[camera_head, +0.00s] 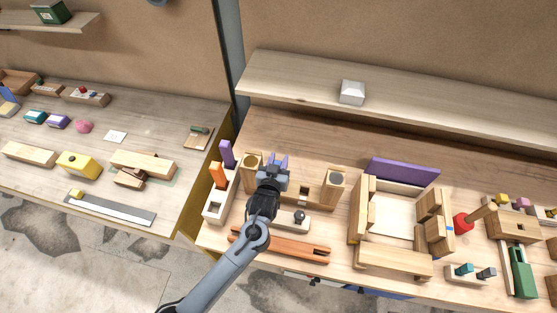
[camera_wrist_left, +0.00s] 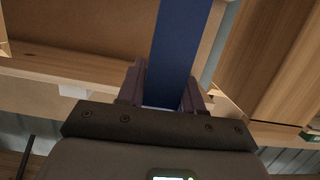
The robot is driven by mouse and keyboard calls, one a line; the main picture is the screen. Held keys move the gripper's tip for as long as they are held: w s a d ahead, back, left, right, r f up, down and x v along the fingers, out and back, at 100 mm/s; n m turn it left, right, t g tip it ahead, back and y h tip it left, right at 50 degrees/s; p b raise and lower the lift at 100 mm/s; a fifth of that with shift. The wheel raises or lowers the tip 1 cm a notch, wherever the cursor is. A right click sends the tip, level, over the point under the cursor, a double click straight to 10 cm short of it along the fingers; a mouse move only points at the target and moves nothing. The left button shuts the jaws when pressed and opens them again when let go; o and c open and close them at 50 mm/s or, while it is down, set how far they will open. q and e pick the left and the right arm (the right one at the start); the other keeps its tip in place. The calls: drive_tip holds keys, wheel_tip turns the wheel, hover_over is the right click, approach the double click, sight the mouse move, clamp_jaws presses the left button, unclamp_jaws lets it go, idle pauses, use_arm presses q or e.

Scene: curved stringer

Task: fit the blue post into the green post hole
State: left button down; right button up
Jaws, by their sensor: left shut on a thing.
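My left gripper (camera_head: 277,164) is over the wooden fixture in the middle left of the bench. In the left wrist view its fingers are shut on the blue post (camera_wrist_left: 181,45), a long, flat-sided dark blue piece that sticks out beyond the fingers. I cannot make out a green post hole in either view. My right gripper is not in view.
A white rack (camera_head: 224,193) holding an orange post (camera_head: 217,174) and a purple post (camera_head: 227,153) stands left of the gripper. An orange-brown bar (camera_head: 282,246) lies in front. A wooden frame (camera_head: 366,215) stands further right.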

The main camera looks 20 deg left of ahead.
use_arm(q)
drive_tip(key=c, duration=0.7)
unclamp_jaws()
drive_tip(key=shift+o, duration=0.2)
drive_tip(key=shift+f, duration=0.1)
drive_tip(key=v, duration=1)
drive_tip(key=shift+s, duration=0.4)
